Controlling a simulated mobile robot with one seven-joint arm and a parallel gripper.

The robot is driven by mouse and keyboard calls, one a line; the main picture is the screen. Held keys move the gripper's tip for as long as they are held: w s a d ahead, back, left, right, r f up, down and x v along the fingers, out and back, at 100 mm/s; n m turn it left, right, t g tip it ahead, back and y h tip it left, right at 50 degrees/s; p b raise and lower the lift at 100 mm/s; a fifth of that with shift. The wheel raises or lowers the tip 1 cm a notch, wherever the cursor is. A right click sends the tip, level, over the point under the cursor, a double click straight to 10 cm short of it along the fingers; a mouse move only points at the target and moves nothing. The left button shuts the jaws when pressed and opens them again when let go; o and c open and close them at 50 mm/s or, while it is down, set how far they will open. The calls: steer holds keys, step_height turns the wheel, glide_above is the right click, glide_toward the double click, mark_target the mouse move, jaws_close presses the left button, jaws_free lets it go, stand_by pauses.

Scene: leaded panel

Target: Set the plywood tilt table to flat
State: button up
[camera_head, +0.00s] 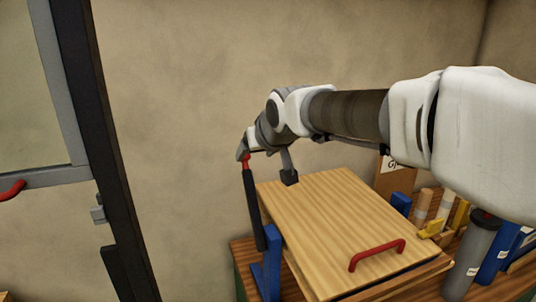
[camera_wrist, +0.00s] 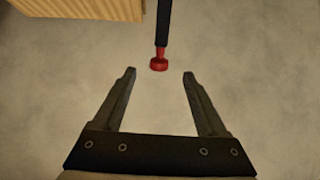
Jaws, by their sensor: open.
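The plywood tilt table (camera_head: 330,215) is a pale wood board in the head view, with a red handle (camera_head: 377,254) at its near edge. Its exact tilt is hard to tell. A black lever (camera_head: 253,205) with a red knob stands at its left, by a blue bracket (camera_head: 271,262). In the wrist view the red knob (camera_wrist: 159,64) on the black rod (camera_wrist: 163,24) lines up midway between my gripper's (camera_wrist: 159,75) fingertips, at about their level in the picture. My gripper is open, with clear space on both sides of the knob. The board's edge (camera_wrist: 85,8) shows at upper left.
A dark-framed door or window with a red handle (camera_head: 12,190) stands at left. To the right of the board are a grey cylinder (camera_head: 470,254), blue binders (camera_head: 497,254) and several small wood and yellow pieces. A plain wall lies behind.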

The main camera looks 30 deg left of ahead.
steer(key=shift+s+d+r, duration=0.25)
steer(key=shift+d+r, duration=0.05)
steer(key=shift+d, duration=0.05)
